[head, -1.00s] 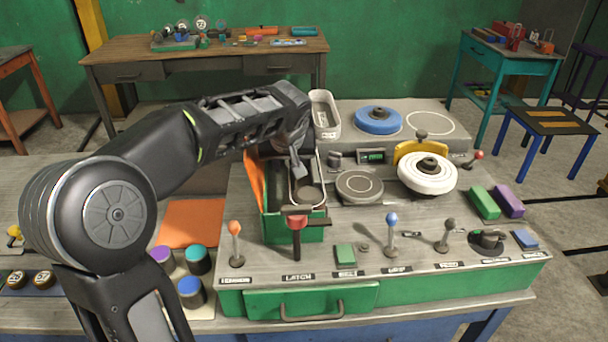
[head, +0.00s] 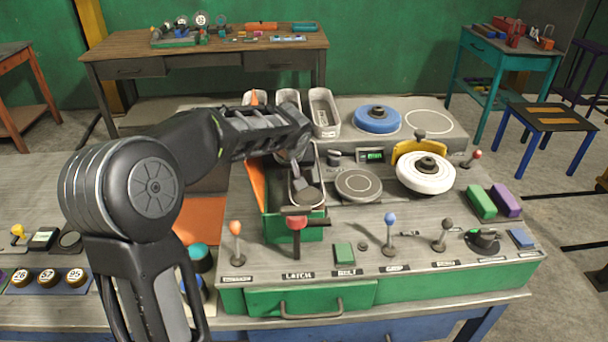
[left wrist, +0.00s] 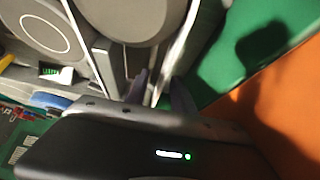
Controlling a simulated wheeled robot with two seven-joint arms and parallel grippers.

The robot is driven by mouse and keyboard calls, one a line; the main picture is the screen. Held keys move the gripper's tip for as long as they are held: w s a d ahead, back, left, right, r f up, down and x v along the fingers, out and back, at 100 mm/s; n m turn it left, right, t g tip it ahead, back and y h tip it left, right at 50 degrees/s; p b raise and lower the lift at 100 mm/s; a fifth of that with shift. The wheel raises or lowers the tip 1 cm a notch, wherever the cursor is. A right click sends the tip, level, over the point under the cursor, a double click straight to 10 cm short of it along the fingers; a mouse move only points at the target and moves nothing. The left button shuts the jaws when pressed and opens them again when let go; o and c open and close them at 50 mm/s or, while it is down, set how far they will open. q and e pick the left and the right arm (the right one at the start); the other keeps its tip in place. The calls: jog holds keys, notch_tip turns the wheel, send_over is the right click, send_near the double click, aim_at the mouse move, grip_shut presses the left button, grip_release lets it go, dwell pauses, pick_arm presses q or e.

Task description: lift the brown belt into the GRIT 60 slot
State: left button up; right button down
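My left gripper (head: 299,185) reaches down from above into the open green housing (head: 290,230) on the bench machine. There a pale-edged belt loop (head: 319,168) stands around a dark round roller (head: 307,196). In the left wrist view the thin pale belt edge (left wrist: 178,42) passes beside the grey roller (left wrist: 122,14). The two dark fingertips (left wrist: 161,88) show apart, on either side of that strip; contact cannot be told. The belt's brown face is not clear. Several grey bins (head: 323,113) stand behind; no GRIT 60 label is readable. My right gripper is not in view.
An orange flap (head: 256,182) stands open left of the housing. A red-knobbed latch lever (head: 297,225) rises in front. A grey disc (head: 358,185), white wheel (head: 426,172) and yellow guard (head: 418,149) stand to the right. A blue disc (head: 377,119) lies behind.

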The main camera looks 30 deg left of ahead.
pick_arm(q)
jog(key=shift+c, duration=0.5)
grip_shut()
